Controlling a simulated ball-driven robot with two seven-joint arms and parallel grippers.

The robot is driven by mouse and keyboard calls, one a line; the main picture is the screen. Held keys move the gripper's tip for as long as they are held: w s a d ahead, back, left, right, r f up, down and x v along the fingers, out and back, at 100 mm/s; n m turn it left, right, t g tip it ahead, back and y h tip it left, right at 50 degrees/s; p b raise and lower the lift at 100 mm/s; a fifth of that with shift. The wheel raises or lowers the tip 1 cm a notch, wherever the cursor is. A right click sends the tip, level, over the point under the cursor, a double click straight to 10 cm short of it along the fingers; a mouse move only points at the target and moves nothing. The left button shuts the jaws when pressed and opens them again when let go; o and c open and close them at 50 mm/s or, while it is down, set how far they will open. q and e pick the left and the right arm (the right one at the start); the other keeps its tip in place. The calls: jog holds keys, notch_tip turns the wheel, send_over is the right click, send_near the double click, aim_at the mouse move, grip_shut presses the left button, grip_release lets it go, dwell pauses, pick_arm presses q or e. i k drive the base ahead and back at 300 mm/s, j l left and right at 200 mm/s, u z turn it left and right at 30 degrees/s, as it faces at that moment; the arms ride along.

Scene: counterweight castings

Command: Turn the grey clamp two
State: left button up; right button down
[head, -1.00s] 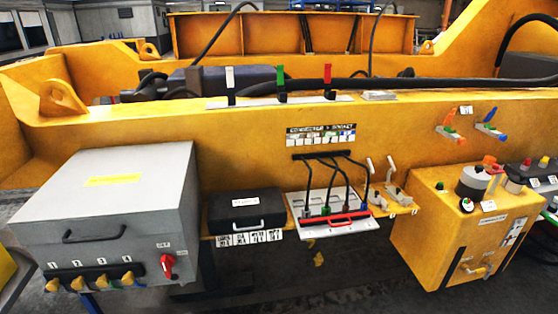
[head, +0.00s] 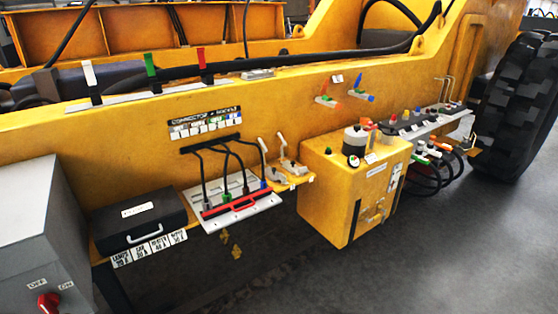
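Two small grey clamps with pale upright handles sit side by side on a yellow ledge. The left clamp (head: 275,176) is next to the white connector plate, and the right clamp (head: 291,167) is nearer the yellow box. Their number labels are too small to read, so I cannot tell which one is two. Both handles stand up, leaning slightly. Neither of my grippers is in view.
Left of the clamps are a white connector plate (head: 260,208) with black cables and a red bar, a black case (head: 135,222) and a grey cabinet (head: 30,220). Right are a yellow box (head: 330,190), a panel with cables and a large tyre (head: 518,105). Open floor (head: 440,260) lies front right.

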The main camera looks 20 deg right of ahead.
aim_at(302, 170)
jog(key=i+l+z, duration=0.25)
jog(key=i, duration=0.3)
jog(key=i+l+z, duration=0.2)
jog(key=i, duration=0.4)
jog(key=j, duration=0.1)
